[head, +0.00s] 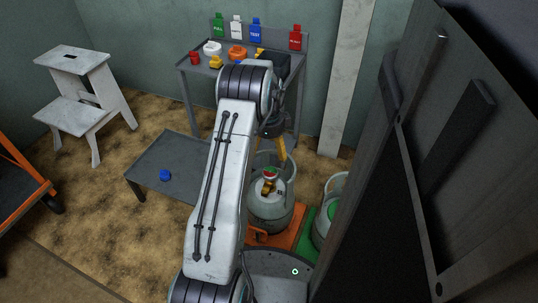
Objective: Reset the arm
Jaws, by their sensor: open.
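My arm (222,190) rises from the bottom middle of the head view, white with dark cables along it. It bends at a dark ribbed joint (246,88) in front of the grey table. Beyond the joint it hangs down to my gripper (272,156), whose yellow fingers are apart and point downward. The gripper is in front of the table and appears above a grey gas cylinder (268,213). I cannot tell the gap between them. Nothing shows between the fingers. The arm hides part of the table and of the low platform.
A grey table (187,68) with coloured items stands at the back. A low grey platform (150,165) bears a blue object (165,175). A white step stool (75,115) is at left. A second cylinder (322,232) and a dark cabinet (420,190) are at right.

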